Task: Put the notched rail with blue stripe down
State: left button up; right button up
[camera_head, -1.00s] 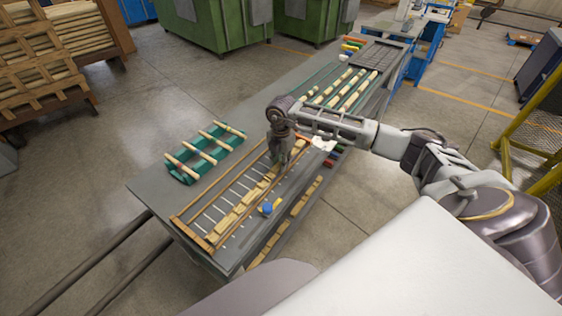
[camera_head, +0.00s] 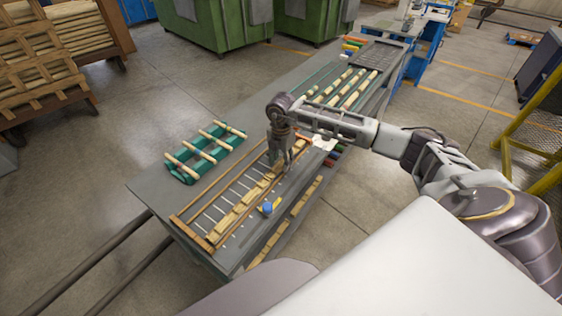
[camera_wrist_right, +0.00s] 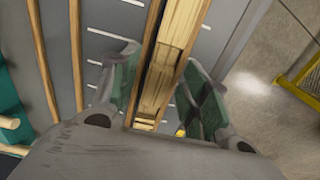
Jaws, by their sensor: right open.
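My right gripper (camera_head: 287,168) is low over the near part of the workbench, inside a wooden frame. In the wrist view the right gripper (camera_wrist_right: 160,85) is open, its green-padded fingers on either side of a pale notched wooden rail (camera_wrist_right: 178,30). The rail lies lengthwise between the fingers; I cannot tell whether either finger touches it. Pale notched wood (camera_head: 228,218) also runs in a row along the frame in the head view. No blue stripe can be made out on the rail. My left gripper is out of view.
A green rack (camera_head: 184,178) with striped spindles stands left of the wooden frame (camera_head: 200,188). A blue round piece (camera_head: 267,208) lies near the bench's front edge. More turned pieces (camera_head: 358,92) and a dark grid tray (camera_head: 378,57) are farther back.

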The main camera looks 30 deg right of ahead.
notch_tip(320, 180, up, 12)
jog(key=b, duration=0.1)
jog(key=shift+f, duration=0.25)
dwell(1.0)
